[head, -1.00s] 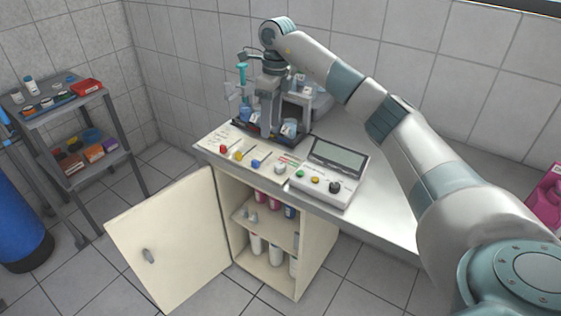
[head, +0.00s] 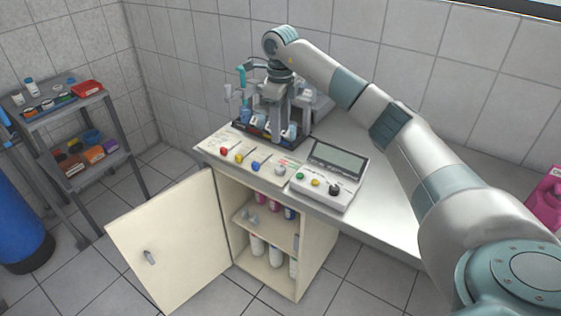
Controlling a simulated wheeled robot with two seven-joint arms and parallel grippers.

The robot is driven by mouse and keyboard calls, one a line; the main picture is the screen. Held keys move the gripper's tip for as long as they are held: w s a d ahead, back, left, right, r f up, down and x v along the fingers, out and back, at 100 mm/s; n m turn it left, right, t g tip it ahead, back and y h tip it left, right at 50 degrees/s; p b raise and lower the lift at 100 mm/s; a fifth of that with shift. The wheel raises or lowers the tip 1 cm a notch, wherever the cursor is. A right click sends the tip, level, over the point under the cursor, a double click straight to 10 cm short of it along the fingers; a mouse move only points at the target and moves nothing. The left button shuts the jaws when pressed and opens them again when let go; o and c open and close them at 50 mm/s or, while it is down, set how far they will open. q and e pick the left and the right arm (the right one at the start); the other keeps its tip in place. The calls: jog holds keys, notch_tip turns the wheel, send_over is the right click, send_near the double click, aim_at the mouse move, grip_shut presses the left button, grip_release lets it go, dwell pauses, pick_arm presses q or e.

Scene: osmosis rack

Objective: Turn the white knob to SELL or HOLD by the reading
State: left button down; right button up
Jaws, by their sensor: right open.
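The white knob (head: 280,170) is at the right end of a row on the cream panel (head: 212,147). Small print lies around it, too small to read. Left of it are a red, a yellow and a blue knob. The meter (head: 331,191), with a grey screen (head: 340,157), stands right of the panel; I cannot make out a reading on it. My right gripper (head: 277,138) points down above the back of the panel, open, behind and above the knobs and apart from the white knob. My left gripper is not in view.
A dark rack with bottles and a teal-topped device (head: 243,76) stands behind the panel, close to my right gripper. The cabinet door (head: 165,240) hangs open below, with bottles inside. The counter right of the meter is clear. A shelf cart (head: 60,115) stands at left.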

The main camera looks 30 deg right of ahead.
aim_at(280, 167)
notch_tip(280, 167, down, 13)
jog(key=p, duration=0.3)
jog(key=shift+r+p, duration=0.2)
jog(key=shift+p, duration=0.1)
jog(key=shift+f, duration=0.65)
jog(key=c, duration=1.1)
jog(key=shift+o, duration=0.2)
jog(key=shift+m, duration=0.4)
jog(key=m+b, duration=0.1)
jog(key=m, duration=0.2)
jog(key=m+b, duration=0.1)
jog(key=m, duration=0.4)
